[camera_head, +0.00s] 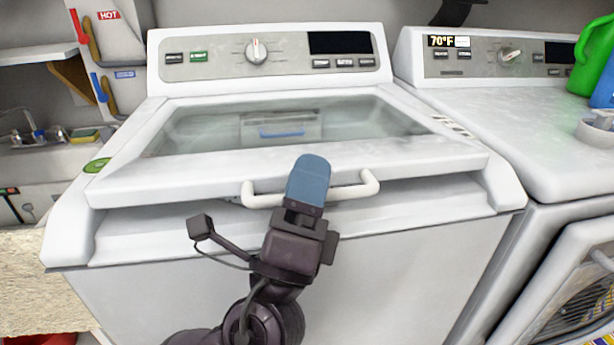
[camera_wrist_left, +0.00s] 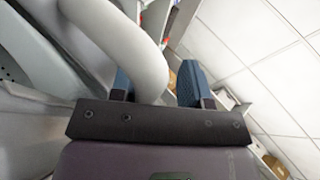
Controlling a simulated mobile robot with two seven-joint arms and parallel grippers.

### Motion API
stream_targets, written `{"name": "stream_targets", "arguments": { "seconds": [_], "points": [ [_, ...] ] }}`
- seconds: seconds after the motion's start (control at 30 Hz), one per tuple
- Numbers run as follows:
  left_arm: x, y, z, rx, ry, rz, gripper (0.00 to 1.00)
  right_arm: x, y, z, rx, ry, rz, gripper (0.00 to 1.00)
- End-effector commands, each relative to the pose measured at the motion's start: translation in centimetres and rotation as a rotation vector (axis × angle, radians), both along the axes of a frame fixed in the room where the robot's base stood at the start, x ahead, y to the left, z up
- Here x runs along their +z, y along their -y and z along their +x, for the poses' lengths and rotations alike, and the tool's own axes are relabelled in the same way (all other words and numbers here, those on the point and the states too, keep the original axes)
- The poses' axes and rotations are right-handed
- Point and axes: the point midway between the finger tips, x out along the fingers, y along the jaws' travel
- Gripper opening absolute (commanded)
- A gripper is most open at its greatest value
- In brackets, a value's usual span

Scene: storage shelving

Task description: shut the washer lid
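The washer (camera_head: 300,250) is white and stands in the middle of the head view. Its lid (camera_head: 410,160) has a glass window (camera_head: 200,130) and lies low over the top, with its front edge a little above the body and a shadowed gap under it. A white curved handle (camera_head: 355,190) is on the lid's front edge. My left gripper (camera_head: 309,180) is at the middle of this handle. In the left wrist view the handle (camera_wrist_left: 130,45) passes between my blue fingertips (camera_wrist_left: 157,82), which are apart, with a small gap on the right side. My right gripper is not in view.
The washer's control panel (camera_head: 220,57) is behind the lid. A second white machine (camera_head: 500,110) stands close on the right, with green and blue bottles (camera_head: 590,55) on it. A sink counter (camera_head: 40,150) is at the left.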

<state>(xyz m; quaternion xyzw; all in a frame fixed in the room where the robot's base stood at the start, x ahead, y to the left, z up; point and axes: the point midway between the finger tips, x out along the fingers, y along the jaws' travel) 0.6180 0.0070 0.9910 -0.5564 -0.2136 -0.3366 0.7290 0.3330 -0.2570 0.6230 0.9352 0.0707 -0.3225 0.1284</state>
Motion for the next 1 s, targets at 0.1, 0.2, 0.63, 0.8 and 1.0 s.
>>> {"name": "stream_targets", "arguments": {
  "seconds": [0.1,0.2,0.63,0.8,1.0],
  "points": [
    [0.1,0.0,0.0,0.0,0.002,-0.001,0.41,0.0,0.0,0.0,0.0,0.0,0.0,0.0],
    [0.1,-0.1,-0.1,0.0,0.002,-0.001,0.41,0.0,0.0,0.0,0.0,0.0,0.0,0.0],
    [-4.3,-1.4,-3.9,-0.001,-0.008,-0.002,0.41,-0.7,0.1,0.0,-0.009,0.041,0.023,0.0],
    [-6.1,-2.1,-5.9,-0.002,-0.006,0.0,0.41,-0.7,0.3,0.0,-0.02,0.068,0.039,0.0],
    [-7.3,-2.6,-7.1,-0.001,-0.002,0.001,0.41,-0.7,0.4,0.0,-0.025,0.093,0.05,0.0]
  ]
}}
